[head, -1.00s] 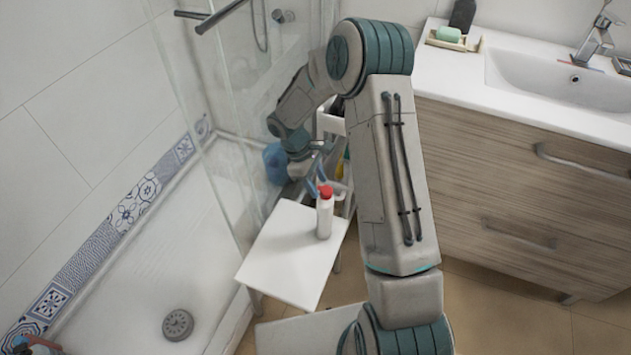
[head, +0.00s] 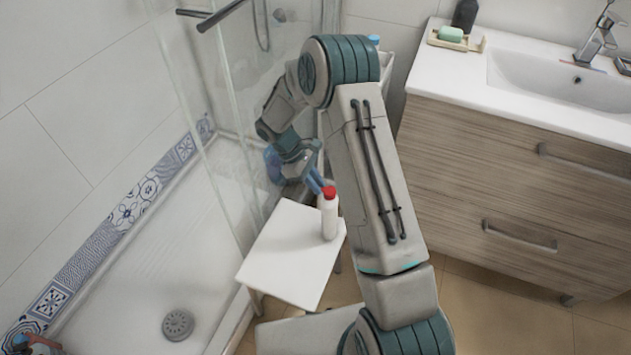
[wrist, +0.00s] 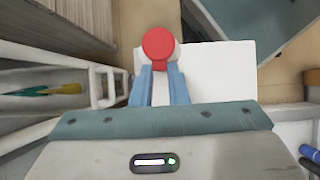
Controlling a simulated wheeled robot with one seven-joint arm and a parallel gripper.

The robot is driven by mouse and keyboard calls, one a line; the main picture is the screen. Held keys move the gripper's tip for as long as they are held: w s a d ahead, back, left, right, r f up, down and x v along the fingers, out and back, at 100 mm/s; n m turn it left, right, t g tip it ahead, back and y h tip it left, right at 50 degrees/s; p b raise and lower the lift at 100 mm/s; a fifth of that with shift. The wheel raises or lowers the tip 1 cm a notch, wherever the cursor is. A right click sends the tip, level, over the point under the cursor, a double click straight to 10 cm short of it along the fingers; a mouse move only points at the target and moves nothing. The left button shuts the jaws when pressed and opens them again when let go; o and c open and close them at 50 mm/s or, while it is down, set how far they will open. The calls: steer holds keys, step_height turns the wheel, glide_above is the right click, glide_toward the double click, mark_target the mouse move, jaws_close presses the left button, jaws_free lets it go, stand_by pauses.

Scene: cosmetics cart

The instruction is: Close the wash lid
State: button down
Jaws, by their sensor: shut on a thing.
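The wash bottle (head: 329,218) is white and looks upright over the white side table. Its red lid (wrist: 158,43) appears as a round disc with a narrower red part below it in the wrist view; I cannot tell whether the lid is fully down. My gripper (head: 319,184) reaches the bottle from behind and to the left. In the wrist view, my blue fingers (wrist: 159,72) lie on either side of the bottle just below the lid, shut on it. The bottle's lower body is hidden in that view.
The white side table (head: 285,262) has bare room left of the bottle. A shower glass panel (head: 215,120) stands left of my arm. A wood-front vanity (head: 490,180) is at the right. A white shelf cart (wrist: 100,85) shows left in the wrist view.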

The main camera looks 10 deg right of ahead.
steer(key=c, duration=1.2)
jaws_free()
steer(key=shift+r, duration=0.1)
steer(key=s+d+r, duration=0.1)
steer(key=d+r, duration=0.2)
steer(key=s+d+r, duration=0.2)
steer(key=d+r, duration=0.2)
steer(key=s+d+r, duration=0.2)
steer(key=d+r, duration=0.1)
steer(key=r, duration=0.1)
steer(key=shift+s+d+p, duration=0.2)
steer(key=shift+s+p, duration=0.05)
steer(key=shift+p, duration=0.1)
